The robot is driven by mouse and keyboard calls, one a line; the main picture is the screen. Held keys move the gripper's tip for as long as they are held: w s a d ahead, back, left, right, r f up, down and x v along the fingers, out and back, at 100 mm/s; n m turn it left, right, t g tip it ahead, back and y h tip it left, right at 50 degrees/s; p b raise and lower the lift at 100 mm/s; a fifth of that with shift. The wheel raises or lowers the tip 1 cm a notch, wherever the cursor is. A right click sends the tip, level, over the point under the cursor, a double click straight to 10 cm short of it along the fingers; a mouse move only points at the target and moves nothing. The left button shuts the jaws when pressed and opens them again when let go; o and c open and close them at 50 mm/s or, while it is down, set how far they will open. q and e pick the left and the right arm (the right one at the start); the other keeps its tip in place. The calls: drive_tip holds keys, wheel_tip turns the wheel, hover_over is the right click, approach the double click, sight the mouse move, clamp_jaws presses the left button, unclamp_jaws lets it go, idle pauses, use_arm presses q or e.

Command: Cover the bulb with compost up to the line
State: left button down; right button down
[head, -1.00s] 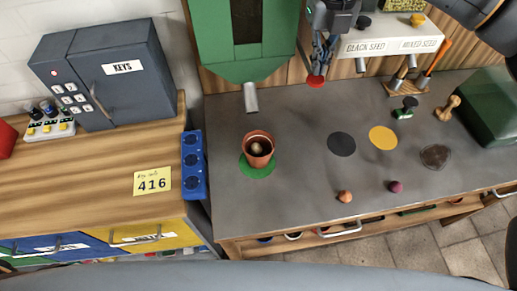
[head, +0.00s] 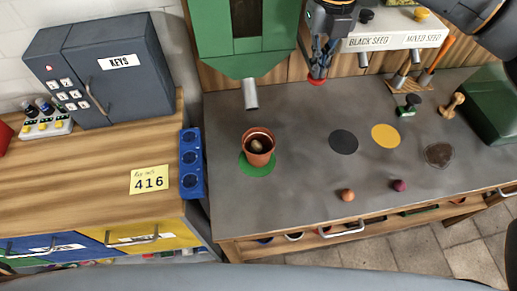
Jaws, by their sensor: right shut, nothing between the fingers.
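A terracotta pot (head: 258,159) stands on a green disc (head: 257,170) on the grey bench. A brown bulb (head: 257,146) shows inside it, on dark material. A fill line in the pot cannot be made out. A green hopper (head: 247,62) hangs on the back wall, its metal spout (head: 251,94) above and behind the pot. My right gripper (head: 317,75) is shut and empty, pointing down beside a red round part (head: 317,80) under the seed dispenser, right of the hopper. Whether it touches that part cannot be told. My left gripper is not in view.
A white seed dispenser (head: 392,40) is at the back right. A grey key cabinet (head: 120,70) stands left.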

sight(316, 81)
drive_tip(key=shift+f+b, duration=1.55)
drive_tip(key=shift+f, duration=0.6)
drive_tip(key=shift+r+p, duration=1.8)
drive_tip(key=shift+r, duration=1.6)
drive_tip(key=shift+f+b, duration=2.75)
drive_tip(key=shift+f, duration=0.65)
drive_tip(key=shift+r+p, duration=1.9)
drive_tip(key=shift+r, duration=1.5)
drive_tip(key=shift+r, duration=0.1)
wheel_tip(316, 81, up, 6)
drive_tip(key=p, duration=0.3)
drive_tip(key=shift+p, duration=0.3)
